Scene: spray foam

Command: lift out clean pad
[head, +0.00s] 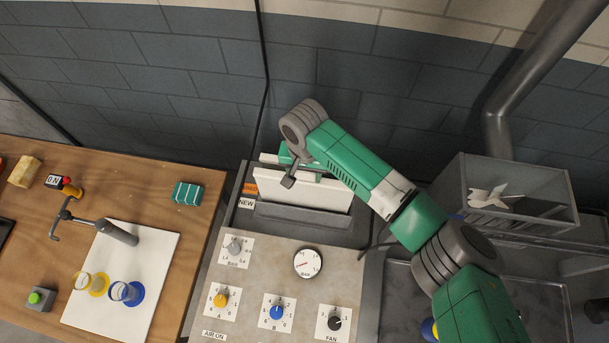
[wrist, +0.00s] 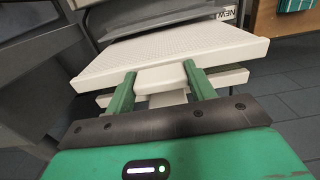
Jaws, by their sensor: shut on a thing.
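The clean pad is a flat white perforated panel (head: 310,194) standing in the grey rack (head: 305,219), at the slot beside the NEW label (head: 246,203). In the wrist view the clean pad (wrist: 170,50) spans the space ahead of my gripper. My gripper (wrist: 160,76) is shut on the pad's short white tab, with a green finger on each side. In the head view my gripper (head: 289,178) is at the pad's top edge, partly hidden by my arm. How deep the pad's lower part sits in the rack is hidden.
A second white panel (wrist: 230,78) lies close behind the pad. An orange label (head: 250,188) sits above NEW. A panel of dials (head: 277,312) is in front, a grey fan box (head: 510,195) right, a wooden table (head: 185,225) left. The brick wall stands close behind.

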